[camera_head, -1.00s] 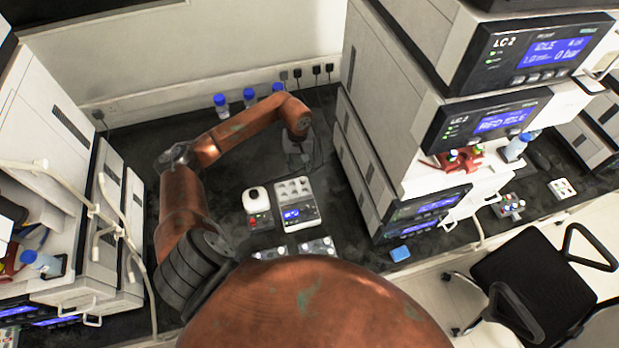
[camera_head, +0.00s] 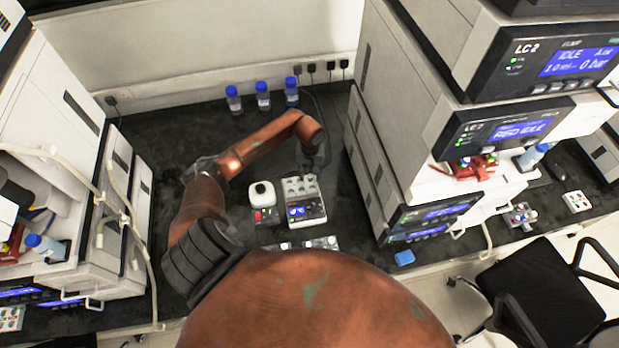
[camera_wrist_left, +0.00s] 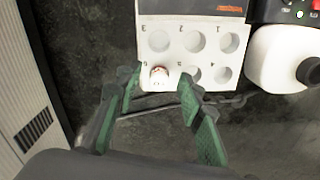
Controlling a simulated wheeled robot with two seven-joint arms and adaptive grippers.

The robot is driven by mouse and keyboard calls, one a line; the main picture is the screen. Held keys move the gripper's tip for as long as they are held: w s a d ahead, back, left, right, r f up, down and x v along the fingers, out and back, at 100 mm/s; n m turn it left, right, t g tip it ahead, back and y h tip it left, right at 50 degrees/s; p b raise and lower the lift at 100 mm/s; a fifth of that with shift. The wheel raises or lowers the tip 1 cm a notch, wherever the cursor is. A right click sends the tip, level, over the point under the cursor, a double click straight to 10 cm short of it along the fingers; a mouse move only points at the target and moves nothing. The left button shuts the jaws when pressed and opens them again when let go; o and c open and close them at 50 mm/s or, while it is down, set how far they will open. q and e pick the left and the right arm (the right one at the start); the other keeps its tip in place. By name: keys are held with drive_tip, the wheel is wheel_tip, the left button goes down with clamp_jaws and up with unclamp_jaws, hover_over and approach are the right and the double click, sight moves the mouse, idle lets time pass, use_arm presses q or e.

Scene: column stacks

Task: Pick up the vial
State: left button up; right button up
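In the left wrist view a small vial with a whitish top and reddish mark (camera_wrist_left: 159,75) stands in a corner hole of a white numbered rack (camera_wrist_left: 203,67). The rack's other visible holes look empty. My left gripper (camera_wrist_left: 160,88) is open, its green-padded fingers spread on either side of the vial's line and just short of it; nothing is between them. In the head view my left gripper (camera_head: 311,166) hangs at the far end of the rack device (camera_head: 310,217); I cannot make out the vial there. My right gripper is in neither view.
A white bottle with a dark cap (camera_wrist_left: 285,58) stands beside the rack. Three blue-capped bottles (camera_head: 263,98) stand near the back wall. A tall instrument stack (camera_head: 375,135) is close on the right, another (camera_head: 70,110) on the left. A cable (camera_wrist_left: 205,101) lies behind the rack.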

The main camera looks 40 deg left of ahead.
use_arm(q)
drive_tip(key=shift+c, duration=0.6)
drive_tip(key=c, duration=0.8)
drive_tip(key=shift+w+r, duration=0.1)
